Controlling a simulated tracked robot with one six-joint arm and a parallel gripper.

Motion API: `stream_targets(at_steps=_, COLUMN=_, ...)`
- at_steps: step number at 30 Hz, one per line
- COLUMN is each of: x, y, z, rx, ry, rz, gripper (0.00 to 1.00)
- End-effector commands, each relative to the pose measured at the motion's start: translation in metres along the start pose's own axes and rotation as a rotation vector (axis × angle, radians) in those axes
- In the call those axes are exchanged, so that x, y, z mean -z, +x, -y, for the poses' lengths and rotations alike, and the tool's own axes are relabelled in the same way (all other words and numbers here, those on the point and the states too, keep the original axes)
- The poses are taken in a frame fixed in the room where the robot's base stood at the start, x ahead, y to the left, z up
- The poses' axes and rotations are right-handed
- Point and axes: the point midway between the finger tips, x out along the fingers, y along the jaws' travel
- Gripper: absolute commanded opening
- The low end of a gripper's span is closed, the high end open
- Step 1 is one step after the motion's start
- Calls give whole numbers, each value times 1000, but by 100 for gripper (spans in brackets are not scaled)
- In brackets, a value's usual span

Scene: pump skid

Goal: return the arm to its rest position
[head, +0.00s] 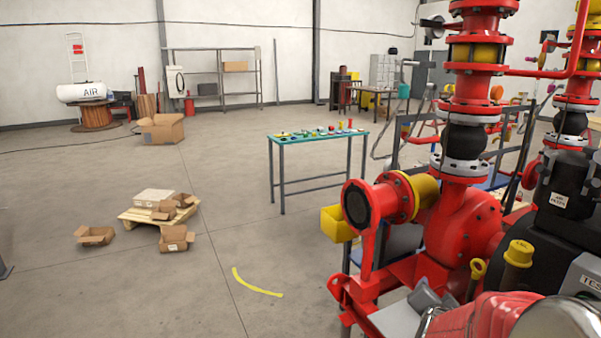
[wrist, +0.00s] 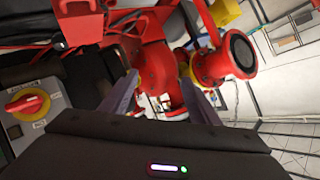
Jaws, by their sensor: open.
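My gripper (wrist: 160,88) shows in the wrist view, with its two grey fingers spread apart. No object is visible between the fingers. Beyond them is the red pump casing (wrist: 156,68), seen tilted, with a round flanged port (wrist: 241,54) to the right. I cannot tell whether a fingertip touches the pump. In the head view the pump casing (head: 465,222) stands at the right. My gripper is not clearly distinguishable in the head view.
A box with a red selector knob on yellow (wrist: 27,103) is close at the wrist view's left. Red piping with a black bellows (head: 463,140) rises above the pump. A teal-topped table (head: 285,139) and a pallet (head: 135,218) stand farther off. Floor between is mostly clear.

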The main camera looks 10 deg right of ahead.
Motion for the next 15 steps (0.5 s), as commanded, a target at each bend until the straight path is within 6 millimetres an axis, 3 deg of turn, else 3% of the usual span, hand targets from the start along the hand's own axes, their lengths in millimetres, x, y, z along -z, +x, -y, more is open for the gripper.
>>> stream_targets(at_steps=1, x=-8, y=-10, z=16, rx=24, ry=-34, rz=40, gripper=56)
stream_targets(at_steps=6, x=-41, y=-46, z=56, rx=83, ry=-169, rz=187, gripper=56)
stream_targets(at_steps=15, x=-93, y=-128, z=95, rx=178, ry=-439, rz=421, gripper=56)
